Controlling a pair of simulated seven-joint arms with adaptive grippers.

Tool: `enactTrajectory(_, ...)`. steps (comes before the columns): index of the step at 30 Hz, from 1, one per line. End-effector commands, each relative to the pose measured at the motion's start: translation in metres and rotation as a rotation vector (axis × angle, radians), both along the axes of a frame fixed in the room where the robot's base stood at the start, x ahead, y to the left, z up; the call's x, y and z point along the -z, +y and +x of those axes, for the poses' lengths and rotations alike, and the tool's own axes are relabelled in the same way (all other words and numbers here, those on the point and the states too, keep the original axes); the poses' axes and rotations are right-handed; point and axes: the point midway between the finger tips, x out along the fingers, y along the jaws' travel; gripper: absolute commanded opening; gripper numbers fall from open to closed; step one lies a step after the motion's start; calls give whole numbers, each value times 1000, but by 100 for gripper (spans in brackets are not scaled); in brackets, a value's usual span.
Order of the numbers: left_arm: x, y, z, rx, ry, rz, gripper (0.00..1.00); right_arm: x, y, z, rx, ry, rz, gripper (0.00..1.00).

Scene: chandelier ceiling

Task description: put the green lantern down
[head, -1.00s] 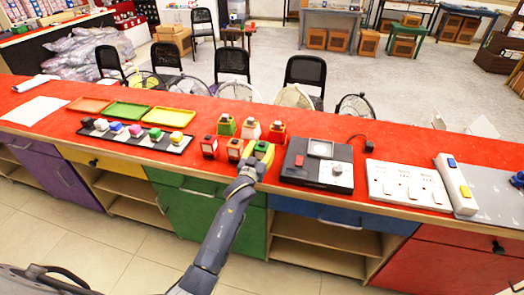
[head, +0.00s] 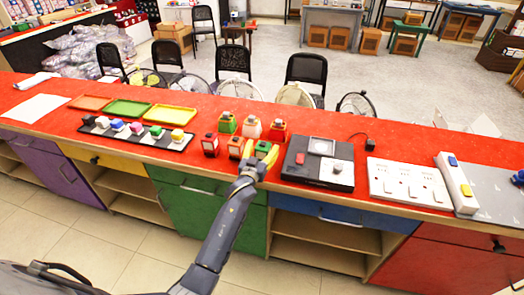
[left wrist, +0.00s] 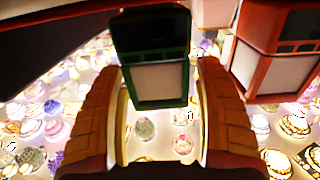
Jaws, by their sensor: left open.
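The green lantern (left wrist: 158,68) shows in the left wrist view between my two fingers, upright with a dark top and a pale panel. Gaps show between it and the fingers. In the head view it is at the front edge of the red counter (head: 330,128), mostly hidden by my left gripper (head: 261,157). My left gripper is open around it, with yellow fingers on either side. Whether its base rests fully on the counter is hard to see. My right gripper is out of view.
An orange lantern (head: 235,148) and a dark red lantern (head: 210,146) stand to the left. Behind are another green lantern (head: 227,123), a white one (head: 251,128) and a red one (head: 277,130). A black device (head: 318,165) is close on the right.

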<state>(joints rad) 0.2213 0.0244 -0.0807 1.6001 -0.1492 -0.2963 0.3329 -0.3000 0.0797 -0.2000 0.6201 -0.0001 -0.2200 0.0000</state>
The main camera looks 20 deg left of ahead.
Motion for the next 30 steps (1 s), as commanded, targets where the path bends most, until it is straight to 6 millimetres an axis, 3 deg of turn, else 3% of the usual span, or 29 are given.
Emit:
enactTrajectory(3, 1, 0, 0, 0, 0, 1, 70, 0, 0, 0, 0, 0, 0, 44)
enactTrajectory(8, 2, 1, -18, 0, 1, 1, 70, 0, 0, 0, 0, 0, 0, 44)
enactTrajectory(24, 4, 3, -123, 0, 2, -1, 70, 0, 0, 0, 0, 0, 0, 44)
enactTrajectory(30, 4, 3, -152, -1, 1, 0, 70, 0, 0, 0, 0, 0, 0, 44)
